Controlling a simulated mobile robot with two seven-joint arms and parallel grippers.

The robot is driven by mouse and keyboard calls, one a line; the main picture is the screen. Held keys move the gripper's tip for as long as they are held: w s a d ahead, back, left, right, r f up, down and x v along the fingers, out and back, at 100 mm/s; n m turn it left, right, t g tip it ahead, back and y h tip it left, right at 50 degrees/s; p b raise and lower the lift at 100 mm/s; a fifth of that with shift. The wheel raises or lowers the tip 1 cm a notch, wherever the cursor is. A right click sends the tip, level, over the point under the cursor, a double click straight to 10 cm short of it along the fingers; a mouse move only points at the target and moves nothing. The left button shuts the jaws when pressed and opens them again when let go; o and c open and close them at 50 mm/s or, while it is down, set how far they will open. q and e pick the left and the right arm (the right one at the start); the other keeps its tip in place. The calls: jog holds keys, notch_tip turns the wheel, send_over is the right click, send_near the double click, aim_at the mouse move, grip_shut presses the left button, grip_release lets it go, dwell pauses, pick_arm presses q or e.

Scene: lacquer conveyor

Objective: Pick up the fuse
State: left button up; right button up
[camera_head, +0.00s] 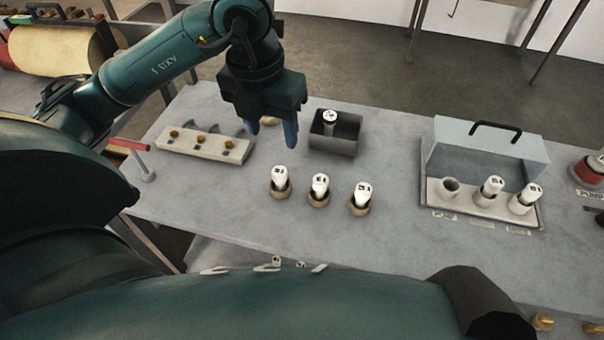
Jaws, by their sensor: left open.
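Three white fuses with dark marks on top stand in brown round holders on the grey table: a left fuse (280,179), a middle fuse (319,185) and a right fuse (362,193). Another white fuse (330,118) stands in a dark open bin (346,143). Two more, a middle one (491,188) and a right one (524,199), sit in the fuse box (435,213), beside an empty socket (451,186). My left gripper (272,130) is open, pointing down left of the bin and above and behind the left fuse. Nothing shows between its fingers. My right gripper is not in view.
A red-handled lever (130,146) stands at the table's left edge. The fuse box has a raised lid with a black handle (496,127). A red button (588,170) is at far right.

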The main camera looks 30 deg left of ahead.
pick_arm(q)
send_over(279, 171)
jog(key=f, duration=0.7)
jog(key=shift+s+a+f+b, duration=0.2)
jog(key=shift+s+b, duration=0.1)
jog(key=shift+w+d+f+p, duration=0.1)
jog(key=shift+w+f+p, duration=0.05)
jog(key=shift+f, duration=1.25)
jog(key=shift+w+d+f+p, duration=0.1)
jog(key=shift+w+f+p, duration=0.05)
jog(key=shift+f, duration=1.2)
jog(key=c, duration=1.1)
